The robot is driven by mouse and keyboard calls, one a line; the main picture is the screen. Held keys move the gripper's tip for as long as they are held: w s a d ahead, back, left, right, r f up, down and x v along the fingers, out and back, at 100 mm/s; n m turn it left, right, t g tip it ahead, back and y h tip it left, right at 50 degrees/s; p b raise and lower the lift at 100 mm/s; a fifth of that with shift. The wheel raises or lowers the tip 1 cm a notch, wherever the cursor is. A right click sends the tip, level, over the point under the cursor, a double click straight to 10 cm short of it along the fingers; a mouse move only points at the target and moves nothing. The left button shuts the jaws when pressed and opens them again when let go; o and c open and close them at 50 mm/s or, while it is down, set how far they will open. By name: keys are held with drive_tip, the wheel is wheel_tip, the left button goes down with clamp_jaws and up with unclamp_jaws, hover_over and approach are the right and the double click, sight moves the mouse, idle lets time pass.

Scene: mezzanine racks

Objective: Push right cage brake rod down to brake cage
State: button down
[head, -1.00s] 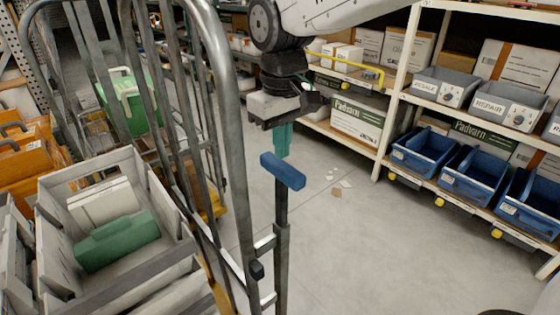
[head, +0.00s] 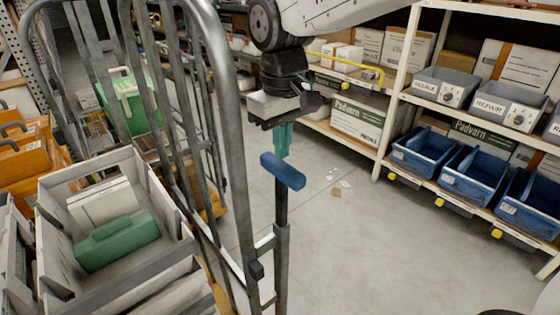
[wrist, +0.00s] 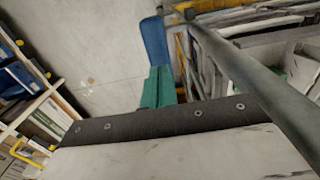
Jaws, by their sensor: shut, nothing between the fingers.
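The brake rod with its blue handle (head: 283,171) stands upright at the right side of the roll cage (head: 238,150). Its dark shaft (head: 282,208) runs down into a grey sleeve. My gripper (head: 283,153) points down with its teal fingers shut and empty. The fingertips are at the handle's upper edge in the head view; I cannot tell whether they touch it. In the wrist view the blue handle (wrist: 154,42) shows just beyond the teal fingers (wrist: 157,76). The rod's lower end is out of the head view.
A grey crate (head: 160,190) with a green case (head: 118,240) is inside the cage at left. Cage bars stand close to my gripper's left. Shelving (head: 398,90) with blue bins (head: 470,172) stands at right. The floor between is clear except for small scraps (head: 337,192).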

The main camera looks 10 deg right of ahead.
sight(282, 164)
drive_tip(key=shift+f, duration=0.1)
drive_tip(key=shift+f, duration=3.45)
drive_tip(key=shift+r, duration=3.55)
